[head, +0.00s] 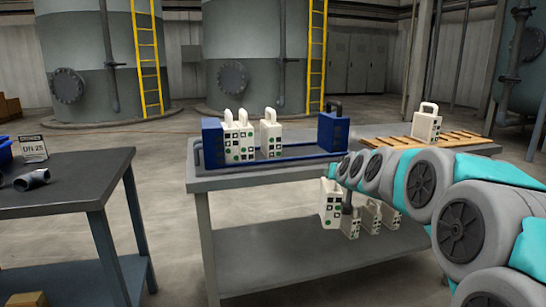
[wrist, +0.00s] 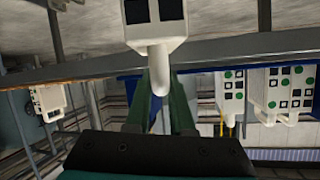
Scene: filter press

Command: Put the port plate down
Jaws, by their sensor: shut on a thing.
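My gripper (wrist: 155,112) is shut on the looped handle of a white port plate (wrist: 135,35); the handle sits between the green fingers in the wrist view. Only part of the held plate shows there, with dark squares on its face. In the head view, a white plate (head: 330,204) and several smaller ones show below my arm's end, in front of or under the bench edge. Overlap makes it unclear which one I hold. Two groups of white plates with green and black marks (head: 239,138) (head: 271,138) stand in the blue press frame (head: 333,130) on the bench.
Another white plate (head: 427,124) stands on a wooden slatted rack (head: 465,137) at the bench's right. The grey bench (head: 230,182) has a lower shelf (head: 285,268). A dark table (head: 70,190) with a pipe elbow (head: 32,179) stands at left. Floor between is clear.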

